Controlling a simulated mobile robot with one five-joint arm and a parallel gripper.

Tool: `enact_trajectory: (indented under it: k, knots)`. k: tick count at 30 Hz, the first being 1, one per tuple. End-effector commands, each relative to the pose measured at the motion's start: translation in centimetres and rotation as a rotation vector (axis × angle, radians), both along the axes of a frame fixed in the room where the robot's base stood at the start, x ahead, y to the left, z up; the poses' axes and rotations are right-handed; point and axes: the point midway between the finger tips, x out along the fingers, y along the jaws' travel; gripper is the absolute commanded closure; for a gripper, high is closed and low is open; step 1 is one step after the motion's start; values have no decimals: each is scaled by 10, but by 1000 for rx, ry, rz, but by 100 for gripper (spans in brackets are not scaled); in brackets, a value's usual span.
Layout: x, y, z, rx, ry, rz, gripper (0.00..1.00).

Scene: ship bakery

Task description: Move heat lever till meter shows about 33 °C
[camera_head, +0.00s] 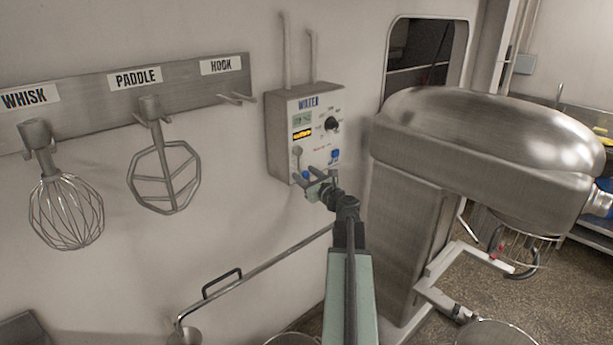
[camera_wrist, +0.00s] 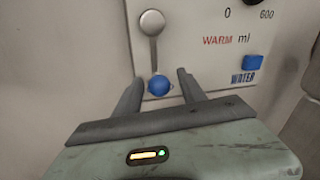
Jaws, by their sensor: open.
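The display reading is too small to make out. A lever with a grey pivot (camera_wrist: 152,22) and a blue ball end (camera_wrist: 159,85) hangs down at the panel's lower left. My gripper (camera_wrist: 158,80) is open, with one finger on each side of the blue ball. I cannot tell whether either finger touches it. In the head view my gripper (camera_head: 314,176) is at the panel's lower left corner.
A blue button (camera_wrist: 253,63) marked WATER is right of the lever. A large steel mixer (camera_head: 490,130) stands close on the right. A whisk (camera_head: 66,210) and a paddle (camera_head: 164,175) hang from a wall rack on the left. A pipe rail (camera_head: 265,270) runs below.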

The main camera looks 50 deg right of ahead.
Motion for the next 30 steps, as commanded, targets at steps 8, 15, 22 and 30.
enact_trajectory:
  k: [8, 15, 22, 30]
  knots:
    - [-1, 0, 0, 0, 0, 0, 85]
    - [-1, 0, 0, 0, 0, 0, 100]
    - [-2, 0, 0, 0, 0, -1, 100]
    - [-2, 0, 0, 0, 1, -1, 100]
